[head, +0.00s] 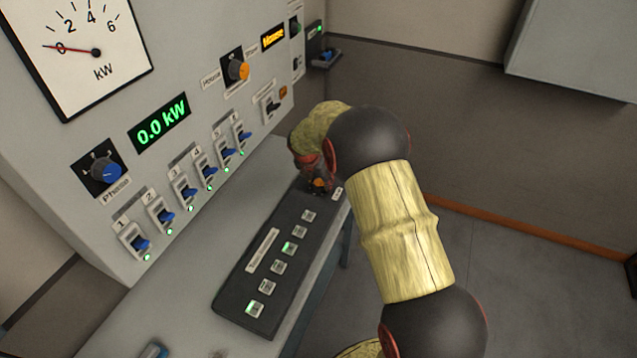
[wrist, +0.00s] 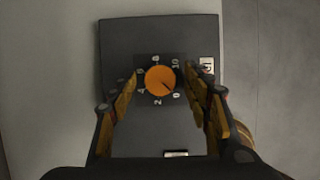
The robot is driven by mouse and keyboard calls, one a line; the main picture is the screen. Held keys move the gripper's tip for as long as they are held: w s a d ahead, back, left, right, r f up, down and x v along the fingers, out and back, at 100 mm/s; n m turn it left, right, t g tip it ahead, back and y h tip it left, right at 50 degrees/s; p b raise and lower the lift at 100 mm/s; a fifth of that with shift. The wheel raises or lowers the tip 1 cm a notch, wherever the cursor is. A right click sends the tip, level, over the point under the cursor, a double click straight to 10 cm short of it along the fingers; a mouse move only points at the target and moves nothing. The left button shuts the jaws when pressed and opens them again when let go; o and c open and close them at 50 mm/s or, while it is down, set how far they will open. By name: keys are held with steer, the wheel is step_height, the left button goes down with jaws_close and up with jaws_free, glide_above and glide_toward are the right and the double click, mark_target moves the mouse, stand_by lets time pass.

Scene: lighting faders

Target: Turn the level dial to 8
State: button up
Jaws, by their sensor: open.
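The level dial is an orange round knob (wrist: 160,79) on the dark console, with a number scale from 0 to 10 around it. Its dark pointer mark points to the lower right, at about 0. The 8 is at the top of the scale in the wrist view. My gripper (wrist: 165,84) is open, one finger on each side of the knob, with a visible gap on both sides. In the head view my gripper (head: 312,168) is over the far end of the console, and a bit of the orange knob (head: 319,184) shows below it.
The dark console (head: 232,300) carries several buttons, some lit green, and lies on a grey desk (head: 190,300). Behind is a grey panel with a kW gauge (head: 85,50), a 0.0 kW display (head: 160,122), a blue Phase knob (head: 106,171), an orange knob (head: 238,71) and several blue switches.

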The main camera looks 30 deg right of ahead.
steer(key=shift+c, duration=0.2)
steer(key=c, duration=1.1)
